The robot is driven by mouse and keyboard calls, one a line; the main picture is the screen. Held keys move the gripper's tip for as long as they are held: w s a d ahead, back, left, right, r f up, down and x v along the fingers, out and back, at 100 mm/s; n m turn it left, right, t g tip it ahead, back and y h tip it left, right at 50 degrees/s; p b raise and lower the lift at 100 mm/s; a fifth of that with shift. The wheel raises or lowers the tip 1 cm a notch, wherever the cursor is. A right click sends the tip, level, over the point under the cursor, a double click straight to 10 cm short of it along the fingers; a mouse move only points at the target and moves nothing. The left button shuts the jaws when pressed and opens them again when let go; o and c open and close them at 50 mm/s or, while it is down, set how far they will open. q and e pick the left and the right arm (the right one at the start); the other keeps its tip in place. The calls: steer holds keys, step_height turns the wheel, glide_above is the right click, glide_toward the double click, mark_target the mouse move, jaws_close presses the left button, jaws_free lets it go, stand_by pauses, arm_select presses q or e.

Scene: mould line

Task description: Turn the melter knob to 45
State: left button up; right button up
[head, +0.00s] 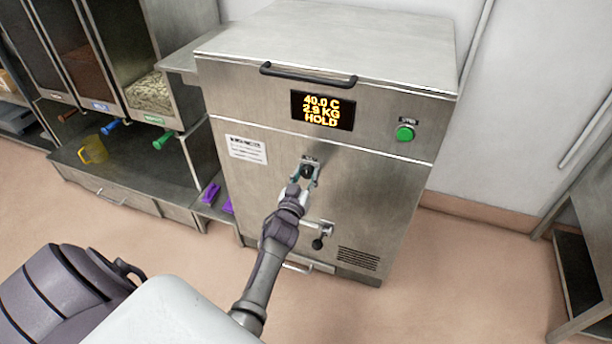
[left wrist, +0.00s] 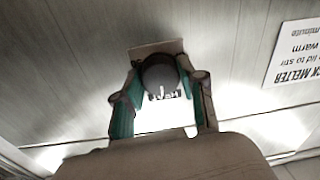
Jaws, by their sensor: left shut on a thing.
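The steel melter (head: 375,190) stands ahead with a display (head: 322,110) that reads 40.0 C, 2.9 KG, HOLD. The dark knob (head: 308,170) is on its front below the display. My left gripper (head: 304,178) is shut on the knob, its arm coming up from below. In the left wrist view the knob (left wrist: 160,73) sits between the two green-padded fingers, with a partly covered label beside it. The right gripper is not in view.
A green button (head: 404,133) is at the melter's upper right, and a black lid handle (head: 308,74) is above the display. A valve with a black knob (head: 318,243) is below my gripper.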

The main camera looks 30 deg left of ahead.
arm_select(q)
steer(key=shift+m, duration=1.1)
steer(key=shift+m+b, duration=0.3)
steer(key=shift+m, duration=0.1)
steer(key=m, duration=0.3)
steer(key=shift+f+m+b, duration=0.1)
steer(key=shift+m+b, duration=0.2)
steer(key=shift+b, duration=0.1)
steer(key=shift+m+t+b, duration=0.3)
steer(key=shift+m+b, duration=0.2)
steer(key=shift+m, duration=1.8)
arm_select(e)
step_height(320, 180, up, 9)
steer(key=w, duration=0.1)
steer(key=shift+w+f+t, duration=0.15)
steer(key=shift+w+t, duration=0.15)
arm_select(q)
steer(key=o, duration=1.1)
steer(key=shift+o, duration=0.2)
